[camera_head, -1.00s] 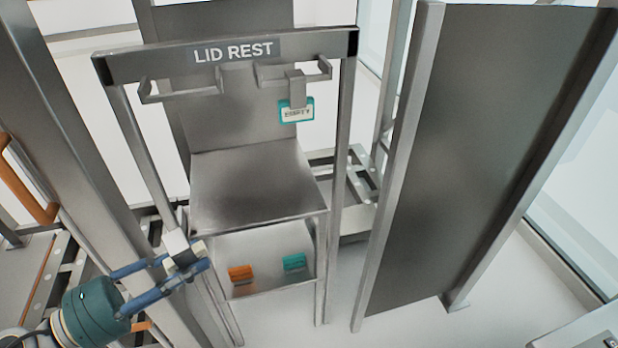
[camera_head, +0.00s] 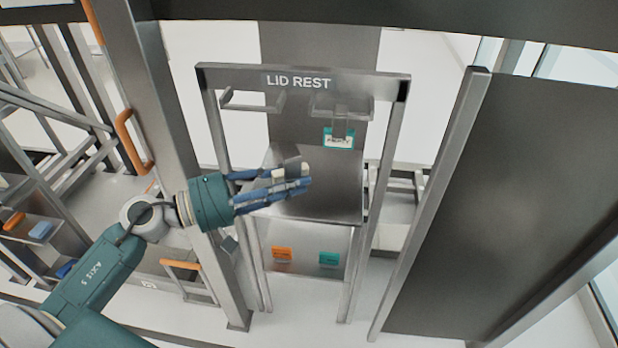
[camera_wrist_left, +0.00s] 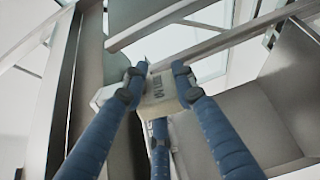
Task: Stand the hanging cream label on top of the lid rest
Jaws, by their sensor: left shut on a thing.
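My left gripper (camera_head: 297,182) is shut on a cream label (camera_wrist_left: 160,92) with dark lettering, too small to read. In the left wrist view the label sits between the blue fingers. The gripper appears in front of the lid rest (camera_head: 298,81), a grey frame with a lettered top bar, and below that bar in the picture. A teal-edged label (camera_head: 339,139) hangs from the right bracket of the frame. My right gripper is not in view.
Two brackets (camera_head: 252,100) stick out below the bar. A grey shelf (camera_head: 330,205) lies below, with an orange block (camera_head: 282,255) and a teal block (camera_head: 329,259) under it. A post with an orange handle (camera_head: 132,140) stands left; a large dark panel (camera_head: 500,200) stands right.

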